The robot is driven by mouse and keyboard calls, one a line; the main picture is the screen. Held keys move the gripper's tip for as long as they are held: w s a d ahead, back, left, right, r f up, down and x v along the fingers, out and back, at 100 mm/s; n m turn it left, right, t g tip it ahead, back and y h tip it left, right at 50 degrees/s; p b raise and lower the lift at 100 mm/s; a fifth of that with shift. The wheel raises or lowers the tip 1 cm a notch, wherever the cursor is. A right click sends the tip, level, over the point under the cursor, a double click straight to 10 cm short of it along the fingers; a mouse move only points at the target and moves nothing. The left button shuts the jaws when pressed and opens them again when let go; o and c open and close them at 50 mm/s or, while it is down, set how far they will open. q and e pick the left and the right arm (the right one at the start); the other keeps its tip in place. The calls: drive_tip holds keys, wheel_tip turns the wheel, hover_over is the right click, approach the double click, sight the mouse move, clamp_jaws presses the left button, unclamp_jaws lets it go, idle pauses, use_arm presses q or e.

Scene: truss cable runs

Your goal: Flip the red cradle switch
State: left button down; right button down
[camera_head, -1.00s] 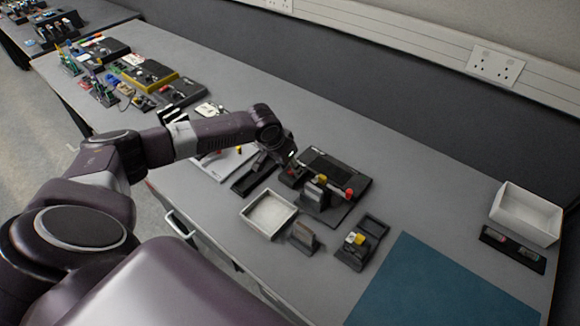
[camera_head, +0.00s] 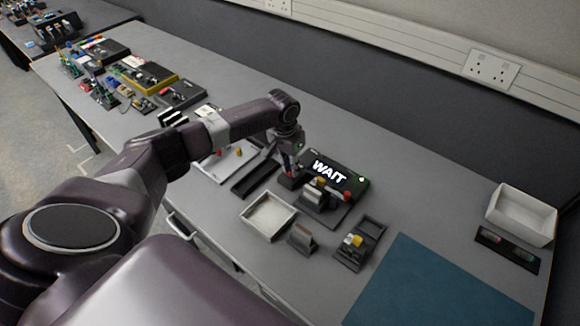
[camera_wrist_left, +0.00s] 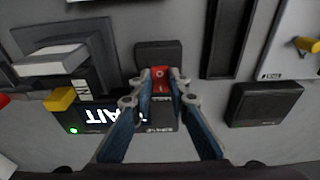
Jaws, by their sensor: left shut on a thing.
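The red cradle switch (camera_wrist_left: 160,73) shows in the left wrist view between my fingertips, with "I" and "O" marks on its face, in a dark housing (camera_wrist_left: 158,53). My left gripper (camera_wrist_left: 160,84) is shut on it. In the head view my left gripper (camera_head: 289,168) points down at the dark housing (camera_head: 291,181), and its fingers hide most of the switch. Beside it, a black display (camera_head: 329,173) is lit with "WAIT" and has a green lamp (camera_head: 362,180). My right gripper is in neither view.
A black stand with a grey block (camera_head: 314,197) is close in front of the display. An empty white tray (camera_head: 267,203), a grey block (camera_head: 301,238) and a dark fixture with a yellow part (camera_head: 353,239) lie nearer. The blue mat (camera_head: 440,290) is clear.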

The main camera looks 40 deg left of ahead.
use_arm(q)
drive_tip(key=shift+w+a+g+b, duration=0.1)
drive_tip(key=shift+w+g+b, duration=0.25)
drive_tip(key=shift+g, duration=0.15)
drive_tip(key=shift+r+g, duration=0.1)
drive_tip(key=shift+g, duration=0.2)
drive_tip(key=c, duration=1.8)
unclamp_jaws()
drive_tip(key=shift+s, duration=0.1)
drive_tip(key=shift+c, duration=0.2)
wheel_tip(320, 180, up, 12)
